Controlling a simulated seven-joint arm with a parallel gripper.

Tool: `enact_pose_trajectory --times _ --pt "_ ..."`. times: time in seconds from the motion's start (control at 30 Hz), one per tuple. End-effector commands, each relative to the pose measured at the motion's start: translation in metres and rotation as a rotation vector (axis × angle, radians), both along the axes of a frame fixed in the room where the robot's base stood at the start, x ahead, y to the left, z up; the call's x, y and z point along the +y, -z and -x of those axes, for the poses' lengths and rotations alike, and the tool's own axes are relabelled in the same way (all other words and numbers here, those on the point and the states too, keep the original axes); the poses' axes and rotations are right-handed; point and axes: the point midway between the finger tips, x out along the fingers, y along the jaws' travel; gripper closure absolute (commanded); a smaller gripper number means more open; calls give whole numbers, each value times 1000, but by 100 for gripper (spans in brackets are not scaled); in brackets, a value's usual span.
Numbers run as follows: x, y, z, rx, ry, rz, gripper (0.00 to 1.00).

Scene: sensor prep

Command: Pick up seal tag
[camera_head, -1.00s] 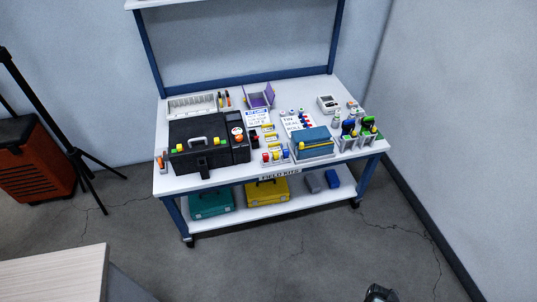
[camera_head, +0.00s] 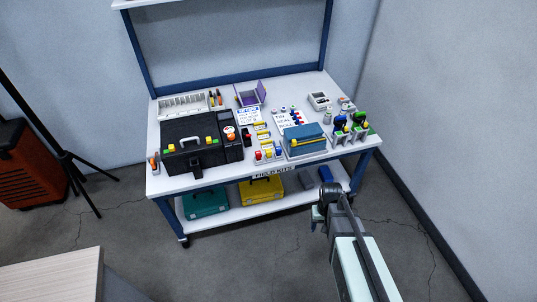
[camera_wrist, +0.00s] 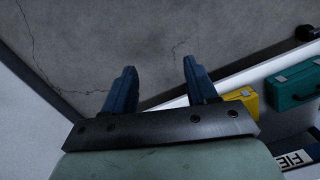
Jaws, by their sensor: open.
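My gripper (camera_wrist: 159,80) shows in the wrist view with its two dark blue fingers apart and nothing between them. Grey floor and the cart's white lower shelf lie beyond the fingers. In the head view my gripper (camera_head: 318,214) is in front of the cart's right side, below tabletop level and apart from the things on top. I cannot tell which small item is the seal tag. A white printed card (camera_head: 292,118) with small red and blue pieces lies mid-table, and another printed card (camera_head: 249,116) lies left of it.
The cart top (camera_head: 215,180) holds a black case (camera_head: 193,145), a blue box (camera_head: 305,137), a purple open box (camera_head: 249,95) and a rack with green-topped items (camera_head: 350,130). A teal case (camera_head: 206,203) and a yellow case (camera_head: 262,189) sit below. Floor ahead is clear.

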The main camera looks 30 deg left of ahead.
Motion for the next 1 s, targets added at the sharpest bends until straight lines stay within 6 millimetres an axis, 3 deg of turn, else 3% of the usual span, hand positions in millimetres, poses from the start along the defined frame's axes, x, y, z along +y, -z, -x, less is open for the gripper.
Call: enact_pose_trajectory --times 0.03,0.2,0.6,0.8,0.9,1.0 --pt "22 -10 -17 -22 -20 -14 43" --pt "86 -49 -56 -82 -78 -59 43" --pt "236 -167 -132 -184 -364 -165 43" --pt "287 -224 -174 -204 -613 -196 43" --pt "300 -235 -186 -193 -756 -202 43" --pt "308 -234 -193 -166 -905 -203 43"
